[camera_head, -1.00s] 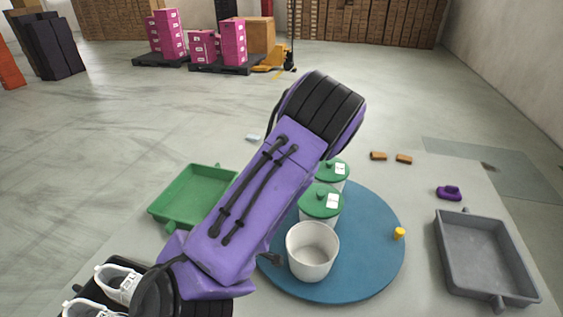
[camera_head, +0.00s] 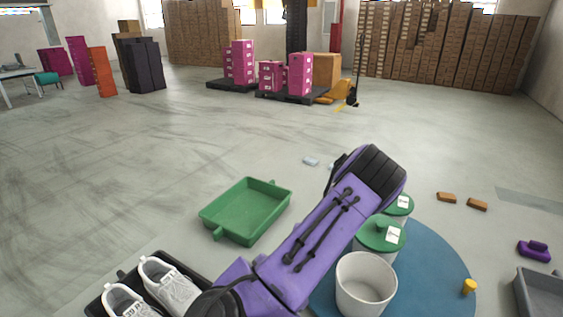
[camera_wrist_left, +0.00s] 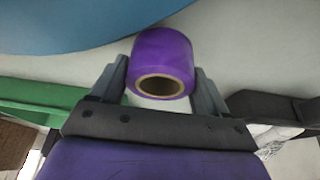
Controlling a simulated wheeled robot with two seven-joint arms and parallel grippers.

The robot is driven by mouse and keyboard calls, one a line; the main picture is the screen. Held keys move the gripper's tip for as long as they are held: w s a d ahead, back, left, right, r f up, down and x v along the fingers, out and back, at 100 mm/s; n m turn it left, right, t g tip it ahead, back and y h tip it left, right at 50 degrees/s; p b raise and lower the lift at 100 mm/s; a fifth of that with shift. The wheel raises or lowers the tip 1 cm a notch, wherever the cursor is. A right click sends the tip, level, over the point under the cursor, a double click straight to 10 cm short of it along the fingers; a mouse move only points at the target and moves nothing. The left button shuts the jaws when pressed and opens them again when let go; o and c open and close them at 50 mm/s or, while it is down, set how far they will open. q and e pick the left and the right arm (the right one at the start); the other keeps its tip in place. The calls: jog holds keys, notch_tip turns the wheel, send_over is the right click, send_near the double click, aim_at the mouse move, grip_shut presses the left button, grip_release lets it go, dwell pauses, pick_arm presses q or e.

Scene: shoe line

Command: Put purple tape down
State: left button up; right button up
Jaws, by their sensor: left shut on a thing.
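In the left wrist view, a purple tape roll (camera_wrist_left: 162,65) with a brown cardboard core sits between the two grey fingers of my left gripper (camera_wrist_left: 163,85). The gripper is shut on it, with the core's open end facing the camera. In the head view my purple left arm crosses the lower middle, and neither the tape nor the left gripper's fingers can be made out. My right gripper is in neither view.
A green tray (camera_head: 214,222), a black tray (camera_head: 97,306) with white shoes (camera_head: 168,284), and a blue round mat (camera_head: 440,270) bearing a white pot (camera_head: 366,287) and green-lidded pots (camera_head: 381,236) surround the arm. A grey tray (camera_head: 540,285) is at right.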

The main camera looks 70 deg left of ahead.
pick_arm(q)
jog(key=shift+f, duration=0.95)
